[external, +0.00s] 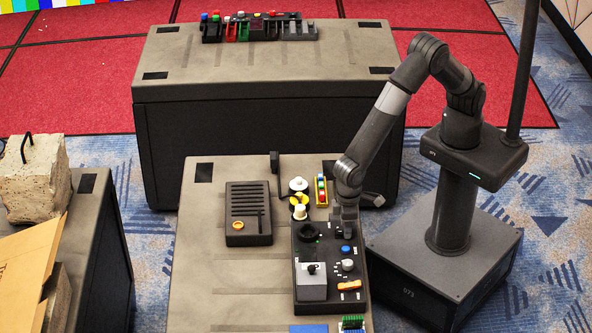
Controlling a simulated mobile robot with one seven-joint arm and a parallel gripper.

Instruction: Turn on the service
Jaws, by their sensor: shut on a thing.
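A black control panel (325,262) lies on the near grey table. It carries a black round dial (307,232), a blue button (346,249), a grey knob (348,265), an orange switch (349,285) and a grey box (312,284) with a small black lever on top. My gripper (346,228) points down at the panel's upper right, just above the blue button in the picture. It is shut on a small part there, which its fingers hide. I cannot tell which control it is or what position it is in.
A dark slotted box (248,212) with an orange ring lies left of the panel. White and yellow round parts (299,206) and a coloured strip (321,190) stand behind it. The far case (265,70) carries a row of coloured switches (257,27). A concrete block (35,175) stands left.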

